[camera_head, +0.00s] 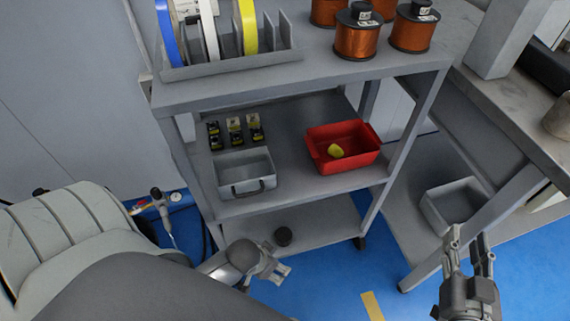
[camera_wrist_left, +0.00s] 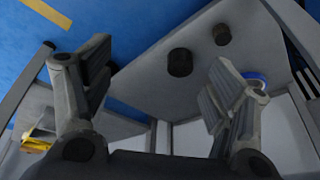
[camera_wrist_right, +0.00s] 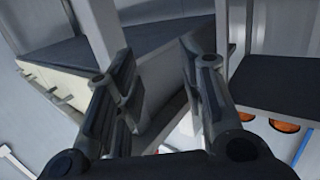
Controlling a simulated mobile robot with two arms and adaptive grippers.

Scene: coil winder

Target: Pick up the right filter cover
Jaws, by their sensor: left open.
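Two dark round pieces that look like the filter covers stand on the grey bottom shelf in the left wrist view: a nearer, larger-looking one (camera_wrist_left: 180,62) and a farther one (camera_wrist_left: 222,34). Only one dark piece (camera_head: 283,236) shows in the head view; the other appears hidden. I cannot tell which cover this is. My left gripper (camera_head: 279,263) is at the front of the bottom shelf, open and empty, just short of the covers; its fingers (camera_wrist_left: 158,85) are spread in its wrist view. My right gripper (camera_head: 469,244) is open and empty at the right, away from the shelf.
The middle shelf above holds a red bin (camera_head: 371,158) with a yellow piece, a grey bin (camera_head: 226,183) and small dark-and-yellow items (camera_head: 235,131). Copper coils (camera_head: 356,42) and coloured spools stand on top. A workbench (camera_head: 500,105) stands at right, with a grey tray (camera_head: 432,205) below.

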